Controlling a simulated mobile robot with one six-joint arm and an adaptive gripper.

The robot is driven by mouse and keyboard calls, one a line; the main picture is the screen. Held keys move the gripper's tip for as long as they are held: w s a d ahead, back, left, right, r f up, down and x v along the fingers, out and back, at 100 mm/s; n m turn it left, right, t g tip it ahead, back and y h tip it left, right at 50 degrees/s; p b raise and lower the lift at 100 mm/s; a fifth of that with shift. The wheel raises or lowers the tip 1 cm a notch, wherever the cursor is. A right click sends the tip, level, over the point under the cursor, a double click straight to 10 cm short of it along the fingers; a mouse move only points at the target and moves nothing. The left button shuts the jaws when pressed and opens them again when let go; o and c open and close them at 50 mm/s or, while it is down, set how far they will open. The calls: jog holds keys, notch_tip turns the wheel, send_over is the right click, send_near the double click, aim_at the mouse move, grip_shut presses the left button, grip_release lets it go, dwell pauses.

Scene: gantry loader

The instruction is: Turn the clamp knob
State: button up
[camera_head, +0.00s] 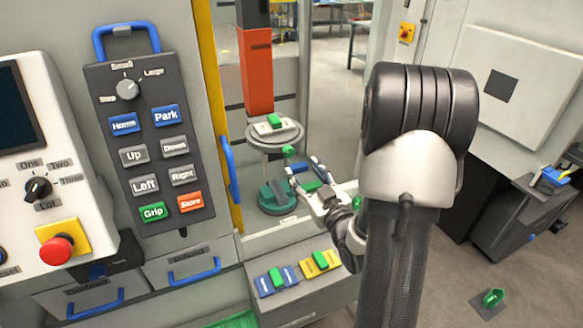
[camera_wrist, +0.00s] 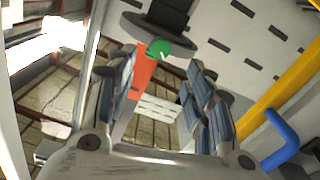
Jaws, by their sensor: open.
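A small green knob (camera_head: 288,151), which looks like the clamp knob, sits just below the rim of a round grey plate (camera_head: 262,143) inside the machine opening. It also shows in the wrist view (camera_wrist: 158,48), between my fingertips and seemingly beyond them, against a dark round part. My gripper (camera_head: 306,166) is open and empty, just below and to the right of the knob in the head view. In the wrist view its two fingers (camera_wrist: 160,62) stand wide apart. No contact with the knob is visible. The knob's far side is hidden.
A white block with a green top (camera_head: 275,123) lies on the plate below an orange column (camera_head: 258,75). A teal base (camera_head: 277,198) stands below. A blue handle (camera_head: 229,168) is at the left of the opening. A control pendant (camera_head: 150,140) hangs farther left.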

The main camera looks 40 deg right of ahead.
aim_at(290, 153)
jog(key=x, duration=0.9)
jog(key=shift+s, duration=0.1)
jog(key=shift+c, duration=0.3)
jog(key=c, duration=1)
